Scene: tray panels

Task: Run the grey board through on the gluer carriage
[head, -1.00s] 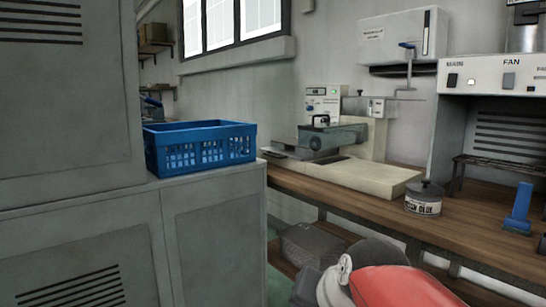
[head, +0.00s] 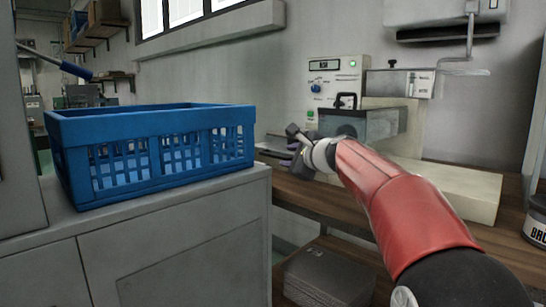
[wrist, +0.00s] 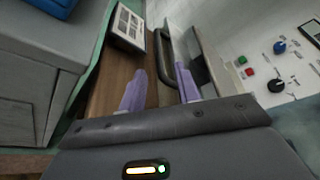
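The gluer (head: 338,90) stands on the bench, with a control box, a pale base and a grey carriage block (head: 362,124). A black handle (head: 346,100) is on top of the carriage. My gripper (head: 297,142) is at the left end of the carriage in the head view. In the wrist view my gripper (wrist: 162,68) has its two purple fingers apart. The black handle (wrist: 166,60) shows between and just beyond the fingertips; I cannot tell whether they touch it. I cannot single out a grey board on the carriage; grey sheets (head: 325,275) are stacked under the bench.
A blue crate (head: 150,150) stands on the grey cabinet (head: 190,240) to the left, close to the bench. A glue tin (head: 537,222) is on the bench at the right. A wall unit with a bent arm (head: 445,15) hangs above the gluer.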

